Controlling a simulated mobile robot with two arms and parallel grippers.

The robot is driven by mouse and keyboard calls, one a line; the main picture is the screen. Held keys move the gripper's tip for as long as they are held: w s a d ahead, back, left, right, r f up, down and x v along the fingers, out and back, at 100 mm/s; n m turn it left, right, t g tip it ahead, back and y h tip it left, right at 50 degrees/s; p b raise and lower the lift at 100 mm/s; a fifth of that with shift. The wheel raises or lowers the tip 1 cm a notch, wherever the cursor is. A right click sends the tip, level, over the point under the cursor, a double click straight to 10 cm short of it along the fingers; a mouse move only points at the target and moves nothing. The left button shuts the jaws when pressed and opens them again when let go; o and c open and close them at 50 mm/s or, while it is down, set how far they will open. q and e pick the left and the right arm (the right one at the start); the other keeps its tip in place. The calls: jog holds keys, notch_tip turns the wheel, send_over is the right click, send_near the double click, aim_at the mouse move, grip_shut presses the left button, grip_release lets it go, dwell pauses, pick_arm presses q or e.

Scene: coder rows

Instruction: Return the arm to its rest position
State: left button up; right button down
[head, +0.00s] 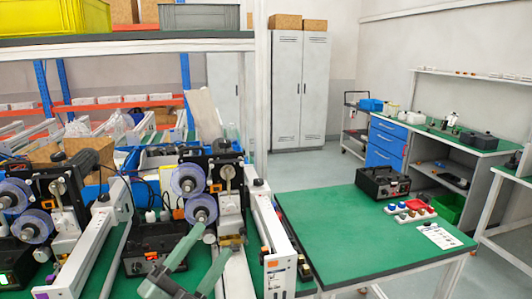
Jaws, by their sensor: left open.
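My left gripper (208,243) shows at the bottom, left of the middle, as a grey-green body with two separate fingers pointing up and to the right. Its fingers are apart and I see nothing between them. It is in front of a coder machine (199,182) with blue-purple reels; I cannot tell whether it touches it. Most of my left arm is outside the picture. My right gripper is not in view.
A second coder machine (55,207) stands at the left. A white conveyor rail (272,240) runs right of my gripper. A green table (345,240) holds a black case (382,182) and a red tray (411,212). Open floor lies behind it.

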pick_arm(q)
jog(key=s+a+f+n+g+y, duration=0.2)
jog(key=a+f+n+y, duration=0.45)
jog(key=f+n, duration=0.2)
jog(key=s+a+f+n+g+y, duration=0.2)
jog(key=a+f+n+g+y, duration=0.1)
jog(key=a+f+n+y, duration=0.55)
jog(key=s+d+f+g+h, duration=0.25)
jog(key=s+f+g, duration=0.25)
jog(key=s+f, duration=0.45)
jog(key=s+d+f+g+h, duration=0.1)
jog(key=s+d+f+g, duration=0.2)
jog(key=s+f+g, duration=0.65)
jog(key=s+f+t, duration=0.1)
jog(key=s+f, duration=0.1)
jog(key=f, duration=0.9)
jog(key=s+f+t, duration=0.1)
jog(key=s+f, duration=0.1)
jog(key=f, duration=0.9)
jog(key=s+a+f+g, duration=0.1)
jog(key=s+a+f, duration=0.2)
jog(key=s+f, duration=1.4)
jog(key=shift+s+f+y, duration=0.15)
jog(key=shift+f+y, duration=0.2)
jog(key=shift+f, duration=0.05)
